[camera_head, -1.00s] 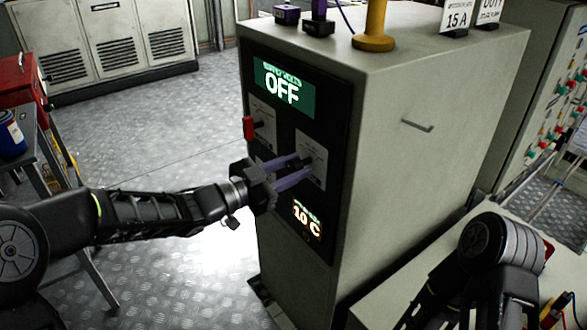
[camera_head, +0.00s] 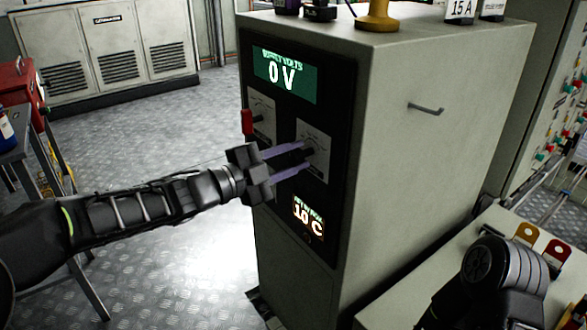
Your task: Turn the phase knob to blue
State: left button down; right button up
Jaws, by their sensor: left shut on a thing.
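A grey cabinet (camera_head: 420,150) stands in the middle with a black front panel. My left gripper (camera_head: 305,157) reaches in from the left, its purple fingers shut on the small dark knob (camera_head: 310,153) of the lower right dial plate (camera_head: 318,138). The fingers mostly hide the knob, and the plate's lettering is too small to read. A red-handled switch (camera_head: 248,122) is at the upper left dial plate. The green display (camera_head: 285,75) reads 0 V. The lower display (camera_head: 307,216) reads 10 C. Of my right arm only a black link shows at lower right; its gripper is out of view.
A yellow-based post (camera_head: 378,22) and small label stands (camera_head: 460,10) are on the cabinet top. A side handle (camera_head: 427,108) sticks out. A light bench (camera_head: 400,300) with yellow and red tags is at lower right. Open floor lies left of the cabinet.

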pick_arm(q)
jog(key=m+b, duration=0.1)
jog(key=m, duration=0.1)
jog(key=m+b, duration=0.1)
jog(key=b, duration=0.1)
jog(key=shift+f+m, duration=0.2)
jog(key=shift+m, duration=0.2)
jog(key=m+b, duration=0.2)
jog(key=m, duration=0.1)
jog(key=shift+r+m, duration=0.1)
jog(key=shift+m, duration=0.2)
jog(key=m+b, duration=0.3)
jog(key=m, duration=0.1)
jog(key=shift+b, duration=0.3)
jog(key=shift+r+m+b, duration=0.2)
jog(key=shift+m+b, duration=0.6)
jog(key=shift+m, duration=0.7)
pick_arm(e)
notch_tip(320, 180, down, 11)
jog(key=w+d, duration=0.1)
jog(key=w, duration=0.1)
jog(key=shift+w+d+t, duration=0.15)
jog(key=shift+w+t, duration=0.05)
jog(key=shift+t, duration=0.1)
jog(key=shift+f+h, duration=0.15)
jog(key=shift+h, duration=0.15)
pick_arm(q)
jog(key=c, duration=1.1)
grip_release()
jog(key=shift+r, duration=0.1)
